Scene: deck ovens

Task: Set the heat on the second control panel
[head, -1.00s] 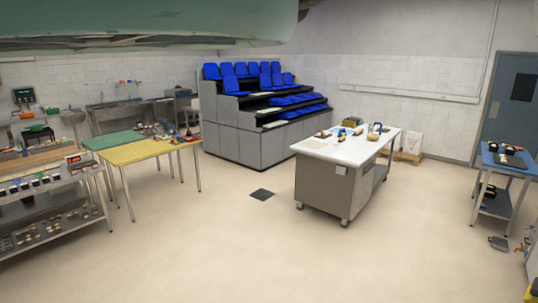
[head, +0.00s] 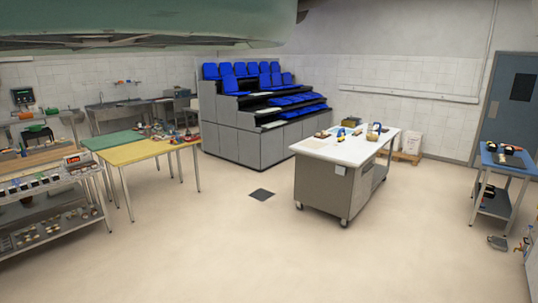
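No control panel that I can make out as the second one shows in the head view, and no deck oven is clearly seen. A steel rack (head: 50,220) at the left edge carries rows of small items too small to identify. A small device with a red display (head: 73,159) stands by the wooden-topped bench. My gripper is not in view, so its state and position are hidden.
A yellow table (head: 148,152) stands at the left, and a white-topped wheeled table (head: 350,150) right of centre. Tiered blue seats (head: 265,70) stand at the back. A blue cart (head: 508,160) is at the right. The floor in front is clear.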

